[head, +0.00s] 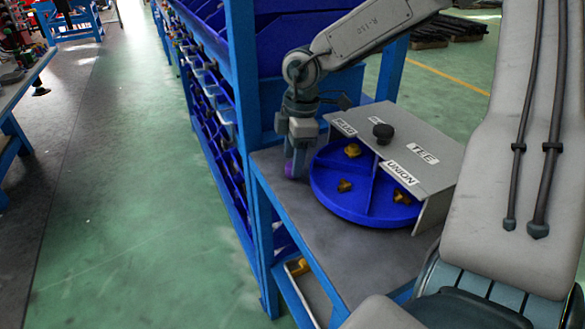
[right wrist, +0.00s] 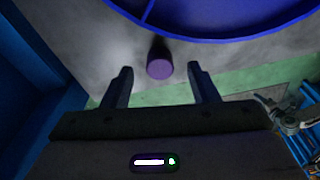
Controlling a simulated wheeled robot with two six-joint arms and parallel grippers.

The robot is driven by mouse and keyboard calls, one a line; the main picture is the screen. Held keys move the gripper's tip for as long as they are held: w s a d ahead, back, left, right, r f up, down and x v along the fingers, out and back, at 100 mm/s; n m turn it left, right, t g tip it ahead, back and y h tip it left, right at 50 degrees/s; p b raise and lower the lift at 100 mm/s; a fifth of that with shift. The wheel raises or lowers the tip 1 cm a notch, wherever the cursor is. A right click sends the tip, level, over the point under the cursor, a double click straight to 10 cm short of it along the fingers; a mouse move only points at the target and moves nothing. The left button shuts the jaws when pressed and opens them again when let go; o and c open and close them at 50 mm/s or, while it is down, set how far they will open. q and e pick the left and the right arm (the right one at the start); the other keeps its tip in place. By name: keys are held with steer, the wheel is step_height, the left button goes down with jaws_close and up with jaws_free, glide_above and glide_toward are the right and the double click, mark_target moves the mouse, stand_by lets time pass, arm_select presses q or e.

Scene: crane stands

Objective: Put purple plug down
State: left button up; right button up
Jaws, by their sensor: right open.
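The purple plug (right wrist: 159,68) stands on the grey tabletop in the right wrist view, between and just beyond my two open fingertips. In the head view only a small part of the purple plug (head: 291,170) shows, beside the left rim of the blue tray. My right gripper (head: 298,165) is low over the table's left part, at the plug; in the right wrist view my right gripper (right wrist: 160,80) has its fingers apart, with a gap on both sides of the plug. My left gripper is not in view.
A round blue divided tray (head: 345,208) holds several brass fittings under a grey cover (head: 440,165) labelled TEE and UNION, with a black knob (head: 383,132). A blue rack with bins (head: 205,90) stands at the left. Bare tabletop (head: 300,215) lies in front of the tray.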

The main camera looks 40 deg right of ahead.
steer(key=shift+w+a+f, duration=0.1)
steer(key=shift+f, duration=1.35)
steer(key=shift+r, duration=0.1)
steer(key=shift+c, duration=0.6)
steer(key=c, duration=1)
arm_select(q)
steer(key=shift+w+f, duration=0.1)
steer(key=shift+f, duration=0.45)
